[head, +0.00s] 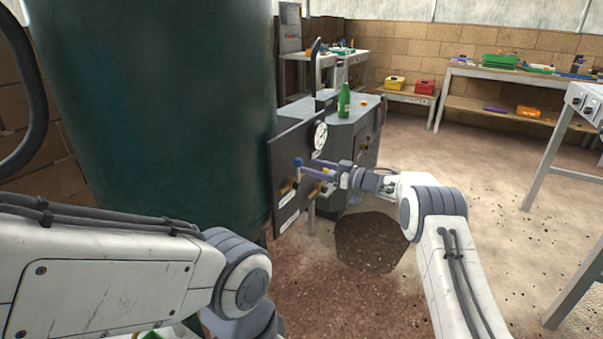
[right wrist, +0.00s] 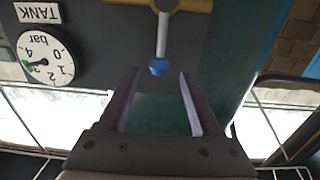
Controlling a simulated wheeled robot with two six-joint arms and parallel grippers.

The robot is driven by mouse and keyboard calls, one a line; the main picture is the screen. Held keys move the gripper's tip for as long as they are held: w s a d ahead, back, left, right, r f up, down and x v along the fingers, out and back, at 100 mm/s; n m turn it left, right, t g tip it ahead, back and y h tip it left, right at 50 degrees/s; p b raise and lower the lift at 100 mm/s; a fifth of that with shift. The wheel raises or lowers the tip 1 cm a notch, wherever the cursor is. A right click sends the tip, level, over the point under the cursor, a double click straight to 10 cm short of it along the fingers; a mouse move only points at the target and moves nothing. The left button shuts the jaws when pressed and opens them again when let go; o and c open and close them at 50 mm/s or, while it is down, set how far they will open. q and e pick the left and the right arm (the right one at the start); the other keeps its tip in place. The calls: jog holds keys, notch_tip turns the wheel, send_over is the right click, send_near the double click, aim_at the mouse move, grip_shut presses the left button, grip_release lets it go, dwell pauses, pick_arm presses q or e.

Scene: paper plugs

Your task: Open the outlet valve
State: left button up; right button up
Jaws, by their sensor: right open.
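A valve lever with a blue ball knob (head: 298,162) stands out from a dark panel (head: 280,150) beside the big green tank (head: 150,90). In the right wrist view the lever's pale stem hangs from a brass fitting (right wrist: 190,4) and ends in the blue knob (right wrist: 158,67). My right gripper (head: 306,168) is open. In the right wrist view its two fingertips (right wrist: 160,73) lie either side of the knob's line, apart from it. I cannot tell whether the knob is within their depth. My left arm shows, but its gripper is out of view.
A white gauge (head: 320,135) sits on the panel; it also shows in the right wrist view (right wrist: 46,60) below a TANK label (right wrist: 38,13). Another brass fitting (head: 316,190) is under my right gripper. A green bottle (head: 344,101) stands on a grey cabinet behind.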

aim_at(298, 173)
jog(key=shift+x, duration=1.95)
jog(key=c, duration=0.9)
